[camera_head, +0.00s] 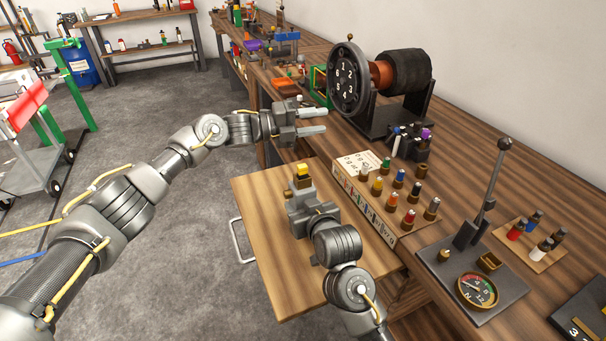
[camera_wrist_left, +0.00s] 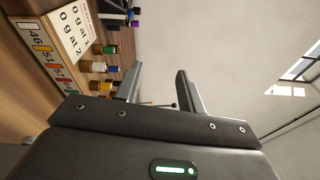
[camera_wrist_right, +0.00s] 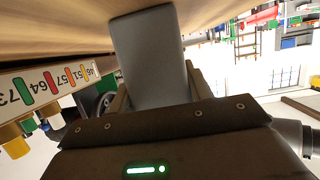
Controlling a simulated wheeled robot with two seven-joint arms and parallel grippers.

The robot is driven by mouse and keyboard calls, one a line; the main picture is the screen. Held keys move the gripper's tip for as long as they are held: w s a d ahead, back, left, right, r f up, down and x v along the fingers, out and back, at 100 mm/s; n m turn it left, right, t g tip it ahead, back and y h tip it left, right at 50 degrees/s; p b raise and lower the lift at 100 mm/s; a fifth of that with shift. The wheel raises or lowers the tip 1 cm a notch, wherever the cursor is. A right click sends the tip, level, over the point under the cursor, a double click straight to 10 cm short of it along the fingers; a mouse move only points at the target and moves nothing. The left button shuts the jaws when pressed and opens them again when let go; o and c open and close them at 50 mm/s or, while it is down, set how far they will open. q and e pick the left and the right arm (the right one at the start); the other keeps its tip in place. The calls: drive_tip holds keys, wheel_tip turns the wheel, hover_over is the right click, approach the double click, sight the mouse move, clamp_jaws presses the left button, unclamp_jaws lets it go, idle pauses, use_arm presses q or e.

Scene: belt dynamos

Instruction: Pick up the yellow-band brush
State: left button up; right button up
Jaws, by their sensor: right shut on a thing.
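The yellow-band brush (camera_head: 303,170) shows in the head view as a small block with a yellow top, at the tip of my right gripper (camera_head: 301,188). My right gripper is shut on it, above the wooden board. In the right wrist view, a grey block (camera_wrist_right: 150,60) stands between the jaws and hides much of what lies beyond. My left gripper (camera_head: 314,121) is open and empty, its two fingers apart, left of the black dial wheel. The left wrist view also shows its open fingers (camera_wrist_left: 158,88).
The board (camera_head: 262,275) has a metal handle on its left side. A numbered box (camera_head: 368,208) with several coloured pegs stands to its right. A dynamo with a dial wheel (camera_head: 349,80) is behind. A lever plate (camera_head: 476,287) with a gauge lies at right.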

use_arm(q)
drive_tip(key=s+d+r+m+g+y, duration=0.4)
drive_tip(key=s+d+m+g+y, duration=0.3)
drive_tip(key=s+m, duration=0.45)
drive_tip(key=s+a+r+m+t+y, duration=0.25)
drive_tip(key=a+r+t+y, duration=0.2)
drive_tip(key=a+y, duration=0.55)
drive_tip(key=h, duration=0.1)
hover_over(302, 166)
drive_tip(key=shift+m+g, duration=0.4)
drive_tip(key=shift+g, duration=0.05)
wheel_tip(302, 166, down, 6)
drive_tip(key=shift+s+f, duration=0.1)
drive_tip(key=shift+f, duration=0.1)
wheel_tip(302, 166, down, 4)
drive_tip(key=shift+a+f, duration=0.1)
drive_tip(key=shift+a, duration=0.05)
drive_tip(key=shift+f, duration=0.55)
clamp_jaws()
